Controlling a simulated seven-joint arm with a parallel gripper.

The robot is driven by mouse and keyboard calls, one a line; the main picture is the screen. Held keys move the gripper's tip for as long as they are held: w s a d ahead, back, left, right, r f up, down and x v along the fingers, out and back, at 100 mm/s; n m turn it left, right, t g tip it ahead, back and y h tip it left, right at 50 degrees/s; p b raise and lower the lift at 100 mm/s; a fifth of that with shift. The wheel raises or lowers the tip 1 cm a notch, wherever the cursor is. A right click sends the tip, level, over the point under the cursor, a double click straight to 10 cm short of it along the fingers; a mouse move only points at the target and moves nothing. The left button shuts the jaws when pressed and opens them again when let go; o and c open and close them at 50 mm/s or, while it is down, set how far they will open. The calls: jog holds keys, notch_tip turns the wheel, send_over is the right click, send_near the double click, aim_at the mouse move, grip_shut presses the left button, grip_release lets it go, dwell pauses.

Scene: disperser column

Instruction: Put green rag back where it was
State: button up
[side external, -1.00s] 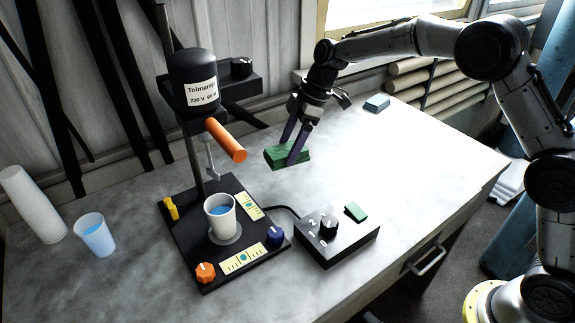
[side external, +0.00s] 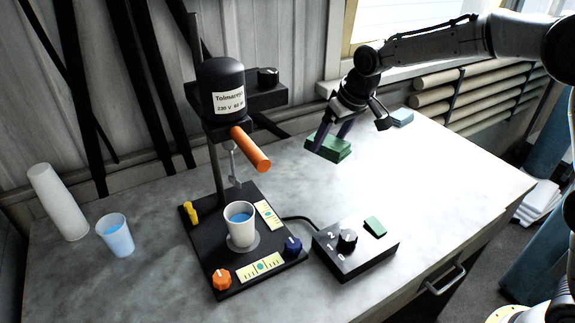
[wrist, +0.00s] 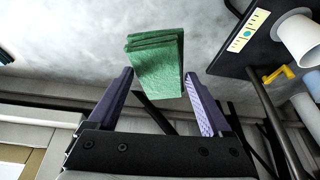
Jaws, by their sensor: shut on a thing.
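The green rag (side external: 334,151), a folded block of cloth, is between the fingers of my gripper (side external: 329,143), which is shut on it. In the side view it appears over the back part of the grey table, behind the control box and right of the disperser column. Its exact height over the table is hard to tell. In the wrist view the rag (wrist: 157,66) shows layered folds and sticks out beyond the purple fingertips of my gripper (wrist: 159,78).
A disperser (side external: 223,90) with an orange handle (side external: 250,149) stands left of the rag, a cup (side external: 240,224) on its base. A control box (side external: 355,251) sits in front. Cups (side external: 116,236) stand far left. The right tabletop is clear.

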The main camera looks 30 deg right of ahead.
jog(key=shift+a+r, duration=0.2)
jog(key=shift+r, duration=0.1)
jog(key=w+f, duration=0.3)
jog(key=w, duration=0.1)
jog(key=w+a+f, duration=0.1)
jog(key=w+f, duration=0.2)
jog(key=w, duration=0.1)
jog(key=w+a+f, duration=0.1)
jog(key=w+f, duration=0.2)
jog(key=w, duration=0.2)
jog(key=shift+a, duration=0.2)
jog(key=shift+w+f, duration=0.2)
jog(key=shift+f, duration=0.1)
jog(key=shift+w+f, duration=0.1)
jog(key=shift+f, duration=1.5)
jog(key=o, duration=1.1)
jog(key=shift+f, duration=0.1)
